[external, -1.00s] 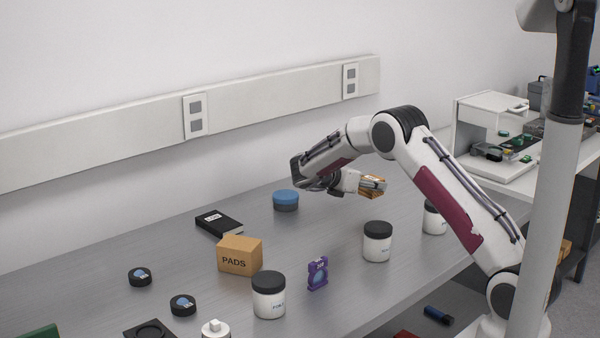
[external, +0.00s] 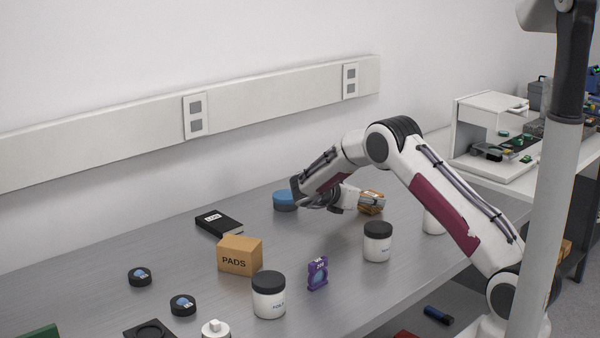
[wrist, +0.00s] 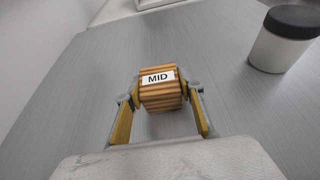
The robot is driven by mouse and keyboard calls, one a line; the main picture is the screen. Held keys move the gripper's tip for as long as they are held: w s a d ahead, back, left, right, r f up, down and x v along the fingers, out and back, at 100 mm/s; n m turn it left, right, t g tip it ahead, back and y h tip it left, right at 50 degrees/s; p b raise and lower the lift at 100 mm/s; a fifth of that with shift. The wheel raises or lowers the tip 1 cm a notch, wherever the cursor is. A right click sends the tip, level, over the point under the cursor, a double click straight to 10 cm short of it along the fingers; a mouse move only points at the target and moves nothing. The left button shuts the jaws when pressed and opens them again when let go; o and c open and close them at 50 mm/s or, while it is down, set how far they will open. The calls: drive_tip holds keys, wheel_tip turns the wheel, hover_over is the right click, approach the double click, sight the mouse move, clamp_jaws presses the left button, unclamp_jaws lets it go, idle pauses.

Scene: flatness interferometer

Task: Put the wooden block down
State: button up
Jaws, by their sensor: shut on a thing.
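The wooden block (external: 370,208) is striped orange-brown. In the wrist view the block (wrist: 160,97) carries a white label reading MID. My gripper (external: 372,200) is shut on it, and in the wrist view the two fingers of my gripper (wrist: 161,92) press its left and right sides. The block is low over the grey table (external: 330,230), behind a white jar with a black lid. I cannot tell whether its underside touches the table.
The black-lidded jar (external: 377,243) stands just in front of the block; another jar (external: 433,220) is to the right. A blue-lidded tub (external: 285,201) stands behind my gripper.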

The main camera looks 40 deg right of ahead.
drive_tip(key=shift+f, duration=0.15)
drive_tip(key=o, duration=1.1)
drive_tip(key=shift+r, duration=0.2)
drive_tip(key=v, duration=1.2)
drive_tip(key=shift+f, duration=0.1)
